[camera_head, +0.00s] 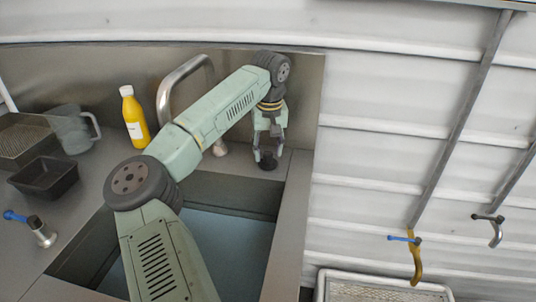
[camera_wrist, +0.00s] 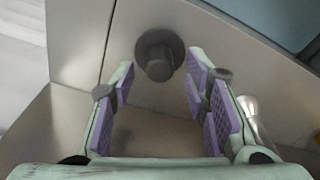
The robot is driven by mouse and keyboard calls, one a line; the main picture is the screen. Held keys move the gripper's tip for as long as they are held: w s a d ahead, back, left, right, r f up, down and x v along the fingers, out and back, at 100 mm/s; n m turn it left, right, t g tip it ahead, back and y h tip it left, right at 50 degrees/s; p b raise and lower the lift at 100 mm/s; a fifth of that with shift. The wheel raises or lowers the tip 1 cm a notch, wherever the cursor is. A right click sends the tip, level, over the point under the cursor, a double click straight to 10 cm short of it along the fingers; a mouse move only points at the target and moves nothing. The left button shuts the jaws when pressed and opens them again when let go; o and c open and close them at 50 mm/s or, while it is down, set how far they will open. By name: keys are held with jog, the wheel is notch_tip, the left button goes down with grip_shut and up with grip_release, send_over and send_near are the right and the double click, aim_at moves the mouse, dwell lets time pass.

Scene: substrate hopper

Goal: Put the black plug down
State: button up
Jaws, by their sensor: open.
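The black plug (camera_head: 267,161) stands on the metal counter (camera_head: 235,158) behind the sink basin, near its back right corner. My gripper (camera_head: 266,150) is just above it, pointing down. In the wrist view the plug (camera_wrist: 159,54) shows as a dark round disc with a knob on top. My gripper (camera_wrist: 160,78) is open there, with one purple-padded finger on each side. The plug lies between and slightly beyond the fingertips, with visible gaps on both sides.
The sink basin (camera_head: 228,245) lies in front. A curved faucet (camera_head: 165,95) and a yellow bottle (camera_head: 134,118) stand to the left. A clear jug (camera_head: 72,130), a black tray (camera_head: 45,178) and a blue-handled tap (camera_head: 41,230) are further left. A ribbed wall (camera_head: 400,150) rises to the right.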

aim_at(269, 165)
notch_tip(269, 165, up, 10)
jog(key=s+b, duration=0.1)
jog(key=shift+s+d+r, duration=0.1)
